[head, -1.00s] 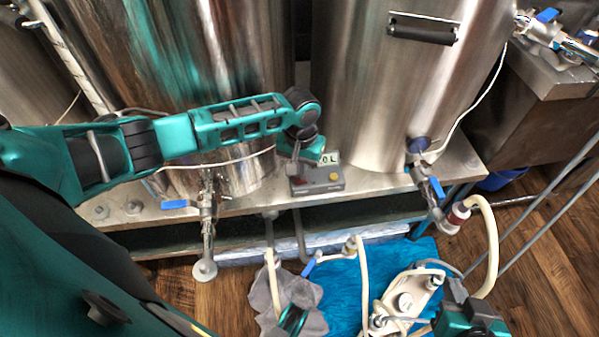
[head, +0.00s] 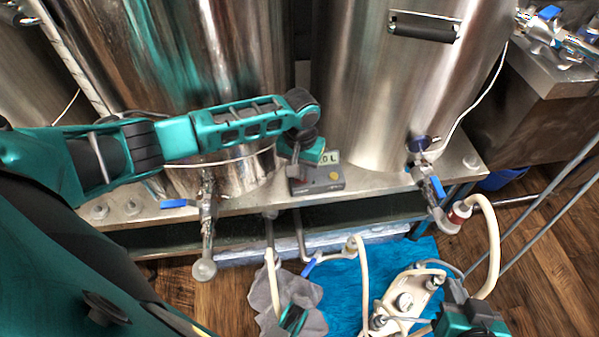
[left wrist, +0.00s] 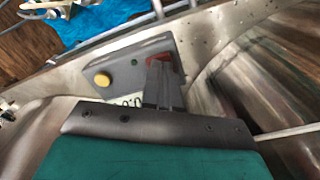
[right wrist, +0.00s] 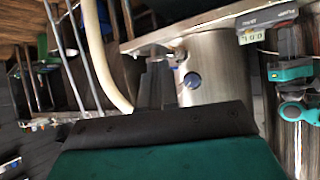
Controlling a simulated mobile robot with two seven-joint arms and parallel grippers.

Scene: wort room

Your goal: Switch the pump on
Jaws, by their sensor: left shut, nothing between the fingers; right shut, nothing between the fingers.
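A grey control box (head: 328,181) sits on the steel ledge between the two tanks. In the left wrist view the box (left wrist: 128,66) carries a yellow button (left wrist: 102,79), a small green spot (left wrist: 134,62) and a red part (left wrist: 179,63). My left gripper (left wrist: 163,72) is shut and empty, with its fingertips over the box at the red part, partly hiding it. I cannot tell whether they touch. In the head view this gripper (head: 295,172) is at the box's left end. My right gripper (right wrist: 155,72) is shut and empty, away from the box, low at the right.
Blue-handled valves (head: 180,203) stick out in front of both tanks. Pale hoses (head: 364,280) and a cream-coloured unit (head: 408,284) lie at the front over a blue cloth (head: 345,290). A grey rag (head: 262,297) lies beside it.

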